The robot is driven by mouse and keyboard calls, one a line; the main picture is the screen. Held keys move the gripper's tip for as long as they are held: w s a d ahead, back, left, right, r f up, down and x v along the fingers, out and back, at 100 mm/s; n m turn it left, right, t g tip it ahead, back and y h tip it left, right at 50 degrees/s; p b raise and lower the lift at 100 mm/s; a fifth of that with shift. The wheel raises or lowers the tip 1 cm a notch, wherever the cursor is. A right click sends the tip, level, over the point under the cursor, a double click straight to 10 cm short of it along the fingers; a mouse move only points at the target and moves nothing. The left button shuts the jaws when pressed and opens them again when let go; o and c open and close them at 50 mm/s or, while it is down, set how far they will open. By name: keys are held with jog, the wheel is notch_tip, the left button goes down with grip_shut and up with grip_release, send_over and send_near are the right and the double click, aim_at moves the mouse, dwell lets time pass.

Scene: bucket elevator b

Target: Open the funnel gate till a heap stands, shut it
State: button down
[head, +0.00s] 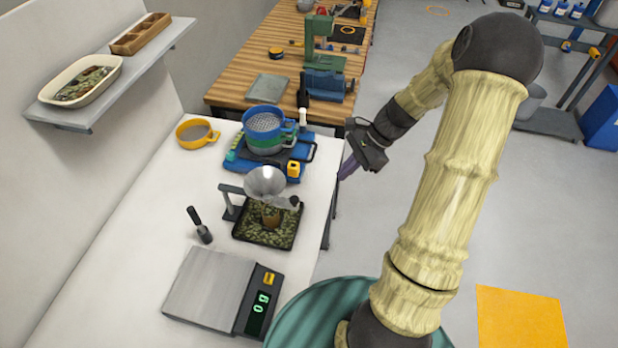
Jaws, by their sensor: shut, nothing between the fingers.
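A metal funnel (264,180) is held by a grey stand (230,202) on the white bench. Below its spout is a grey gate lever with a dark knob (293,201). Whether the gate is open or shut is too small to tell. A dark tray (238,235) under the funnel has a greenish-brown speckled bed inside. A small brown shape (271,217), a heap or a cup, stands in it below the spout. My gripper (346,171) is shut and empty, in the air right of the funnel past the bench edge, apart from the lever.
A scale (208,288) with a lit green display stands in front of the tray. A dark-handled tool (200,226) is left of it. Blue and green sieves (264,130) on a blue base and a yellow pan (198,133) stand behind. A wall shelf (110,85) holds two trays.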

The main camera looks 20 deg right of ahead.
jog(key=shift+w+d+r+m+y, duration=0.4)
jog(key=shift+d+r+m, duration=0.05)
jog(key=shift+m, duration=0.15)
jog(key=shift+f, duration=0.1)
jog(key=a+r+p+x, duration=0.1)
jog(key=p+x, duration=0.4)
jog(key=x, duration=0.7)
jog(key=shift+w+a+p, duration=0.3)
jog(key=shift+a+p, duration=0.1)
jog(key=shift+a, duration=0.35)
jog(key=shift+t, duration=0.3)
